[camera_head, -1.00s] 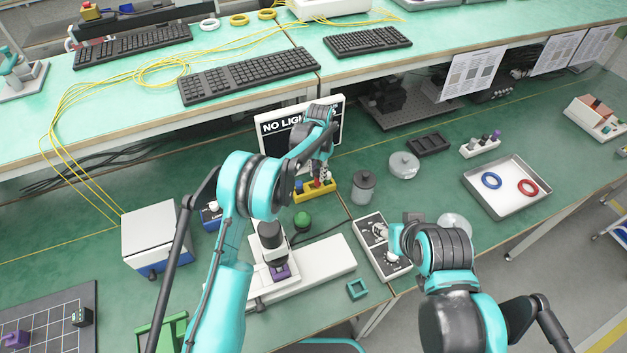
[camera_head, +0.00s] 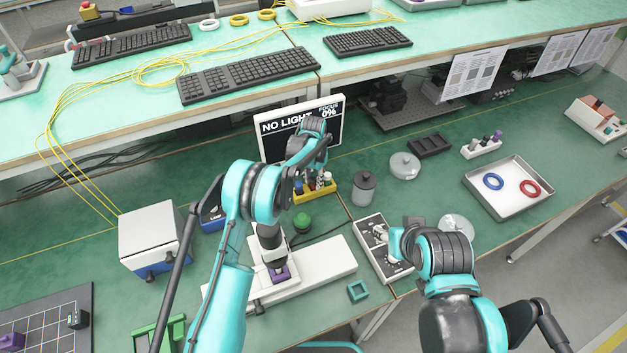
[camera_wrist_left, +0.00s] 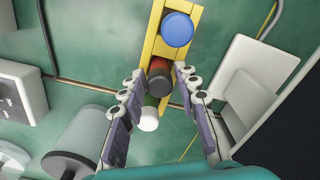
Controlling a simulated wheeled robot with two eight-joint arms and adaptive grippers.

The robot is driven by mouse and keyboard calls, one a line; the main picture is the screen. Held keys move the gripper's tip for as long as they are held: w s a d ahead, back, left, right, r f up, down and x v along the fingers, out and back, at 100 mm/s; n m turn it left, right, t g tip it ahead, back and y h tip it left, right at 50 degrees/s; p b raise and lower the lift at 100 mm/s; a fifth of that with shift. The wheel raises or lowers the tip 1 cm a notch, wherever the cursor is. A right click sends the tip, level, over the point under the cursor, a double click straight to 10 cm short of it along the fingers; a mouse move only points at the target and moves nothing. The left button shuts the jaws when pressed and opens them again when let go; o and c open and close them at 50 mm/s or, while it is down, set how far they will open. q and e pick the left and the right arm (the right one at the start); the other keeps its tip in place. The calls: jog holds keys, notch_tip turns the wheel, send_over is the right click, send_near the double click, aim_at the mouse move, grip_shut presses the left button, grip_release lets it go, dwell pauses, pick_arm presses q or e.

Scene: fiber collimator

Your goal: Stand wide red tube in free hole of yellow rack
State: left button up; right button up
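The yellow rack (camera_head: 326,192) stands on the green bench below the display and also shows in the left wrist view (camera_wrist_left: 152,45). In the wrist view, the wide red tube (camera_wrist_left: 158,88) with a dark top sits in line with the rack, between a blue-capped tube (camera_wrist_left: 177,29) and a white-capped tube (camera_wrist_left: 148,119); it looks seated in the rack. My left gripper (camera_head: 310,178) is over the rack, fingers apart on both sides of the red tube with gaps visible. My right gripper (camera_head: 392,244) is by the knob panel; its fingers are unclear.
The display (camera_head: 290,140) stands close behind. The knob panel (camera_head: 372,235) and a white microscope-like stage (camera_head: 325,262) are nearer. A tray with rings (camera_head: 510,198) lies at right.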

pick_arm(q)
jog(key=shift+r, duration=0.1)
jog(key=shift+r+p, duration=0.25)
jog(key=shift+p, duration=0.05)
notch_tip(320, 180, up, 12)
jog(key=p, duration=0.2)
jog(key=shift+f, duration=0.15)
jog(key=shift+s, duration=0.1)
dwell(0.4)
